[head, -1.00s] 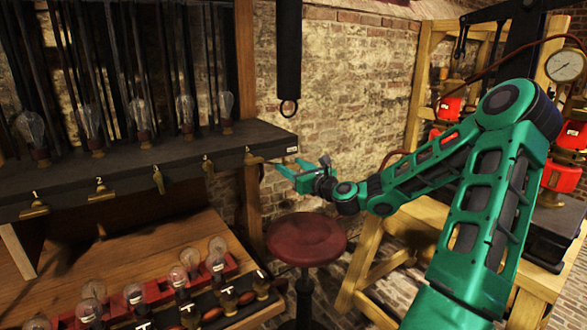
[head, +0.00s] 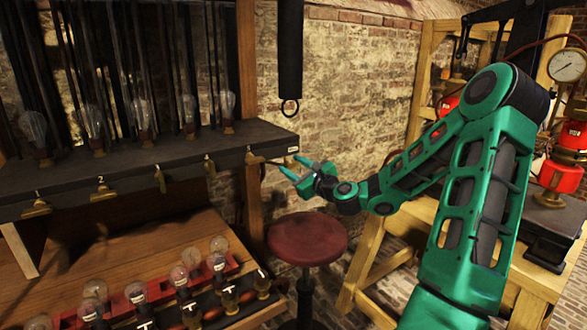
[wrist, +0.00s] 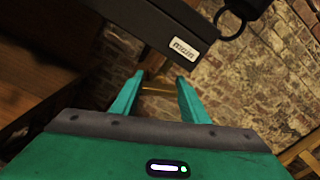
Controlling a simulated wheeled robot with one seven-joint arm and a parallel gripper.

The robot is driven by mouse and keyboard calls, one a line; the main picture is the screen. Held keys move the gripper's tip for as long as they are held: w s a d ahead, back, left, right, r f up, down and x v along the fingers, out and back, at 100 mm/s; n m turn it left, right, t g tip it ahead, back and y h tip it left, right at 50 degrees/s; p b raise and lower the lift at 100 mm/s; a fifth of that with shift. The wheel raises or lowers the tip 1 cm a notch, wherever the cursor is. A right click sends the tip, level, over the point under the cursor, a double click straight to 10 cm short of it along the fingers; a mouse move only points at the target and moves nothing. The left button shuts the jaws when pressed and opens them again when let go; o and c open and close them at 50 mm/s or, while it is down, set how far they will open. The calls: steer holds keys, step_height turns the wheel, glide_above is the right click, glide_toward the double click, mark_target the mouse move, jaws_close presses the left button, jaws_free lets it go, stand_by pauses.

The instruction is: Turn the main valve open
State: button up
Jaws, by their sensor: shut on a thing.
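The main valve (head: 254,158) is a small brass fitting on the right end of the dark shelf's front edge, beside a small white label. The label reads like "MAIN" in the wrist view (wrist: 183,49). A thin brass lever runs right from the valve towards my gripper (head: 293,168). In the wrist view, a brass bar (wrist: 156,88) lies crosswise between the two green fingers of my gripper (wrist: 158,88). My gripper is shut on this lever. The exact finger contact is too small to see.
Numbered brass valves (head: 100,189) line the dark shelf (head: 130,180), with glass bulbs above. More bulbs stand on the lower bench. A red stool (head: 307,238) stands below my gripper. A wooden frame (head: 360,262) stands right.

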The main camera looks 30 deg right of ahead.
steer(key=shift+a+n, duration=0.1)
steer(key=shift+n, duration=1.9)
steer(key=shift+f, duration=0.1)
steer(key=o, duration=1.1)
steer(key=shift+c, duration=0.2)
